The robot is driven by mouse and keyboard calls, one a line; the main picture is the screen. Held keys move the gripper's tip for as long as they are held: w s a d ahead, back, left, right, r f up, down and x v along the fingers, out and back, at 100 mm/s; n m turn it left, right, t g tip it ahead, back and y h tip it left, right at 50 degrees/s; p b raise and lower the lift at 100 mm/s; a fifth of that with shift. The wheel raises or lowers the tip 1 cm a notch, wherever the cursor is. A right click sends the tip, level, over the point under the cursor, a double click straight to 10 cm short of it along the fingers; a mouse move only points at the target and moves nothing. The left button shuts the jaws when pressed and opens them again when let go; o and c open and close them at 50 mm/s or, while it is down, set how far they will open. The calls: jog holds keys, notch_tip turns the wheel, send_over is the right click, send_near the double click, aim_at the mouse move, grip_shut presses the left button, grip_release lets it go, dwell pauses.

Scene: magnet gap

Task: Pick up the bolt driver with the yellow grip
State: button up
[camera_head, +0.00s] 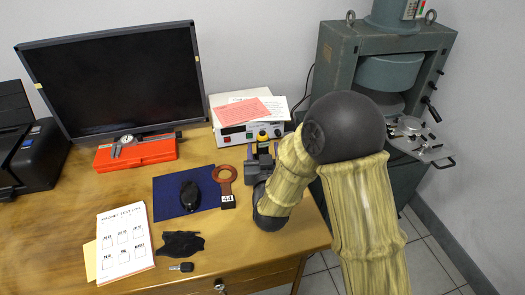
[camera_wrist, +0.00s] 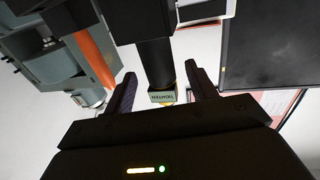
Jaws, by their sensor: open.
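The bolt driver with the yellow grip (camera_head: 263,136) shows in the head view at the front of the white instrument, its yellow and black upper part visible. My gripper (camera_head: 261,160) is right in front of it and hides its lower part. In the wrist view, a black upright body with a small label and a bit of yellow (camera_wrist: 164,97), apparently the driver, lies between the two open fingers of my gripper (camera_wrist: 160,72). Gaps show on both sides, so I see no grasp.
A white instrument with papers (camera_head: 247,128) stands just behind. A red case (camera_head: 135,153) lies below the monitor (camera_head: 115,80). A green machine (camera_head: 340,80) stands right.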

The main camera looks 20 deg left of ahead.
jog(key=x, duration=0.4)
jog(key=shift+a+f, duration=0.1)
dwell(0.3)
grip_shut()
